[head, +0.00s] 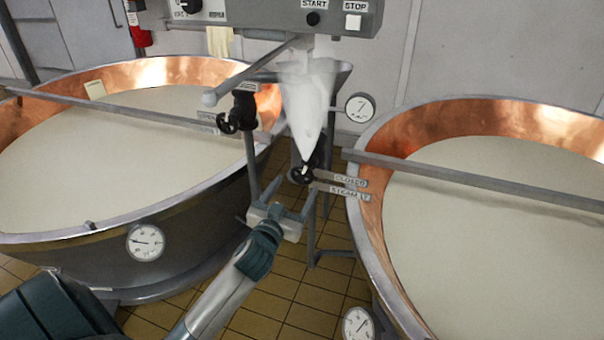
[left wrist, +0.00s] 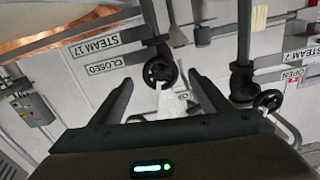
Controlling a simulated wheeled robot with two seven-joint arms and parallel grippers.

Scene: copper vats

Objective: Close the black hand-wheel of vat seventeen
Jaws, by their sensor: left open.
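The black hand-wheel of vat seventeen (head: 301,175) is on a pipe between two vats, below a white cone-shaped cloth. Plates reading CLOSED (head: 350,180) and STEAM 17 (head: 349,193) stick out to its right. In the left wrist view the same wheel (left wrist: 160,71) lies ahead, near the middle, with both plates on its left. My left gripper (head: 290,190) is open, its fingers pointing up at the wheel from just below. In the left wrist view the fingers (left wrist: 160,84) stand on either side of the wheel; contact is not clear. My right gripper is not in view.
A second black hand-wheel (head: 229,122) is up and left; its plate reads OPEN (left wrist: 291,74) in the left wrist view. Copper-lined vats stand left (head: 110,215) and right (head: 372,235). Gauges (head: 360,108) and a control box (head: 300,15) are nearby.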

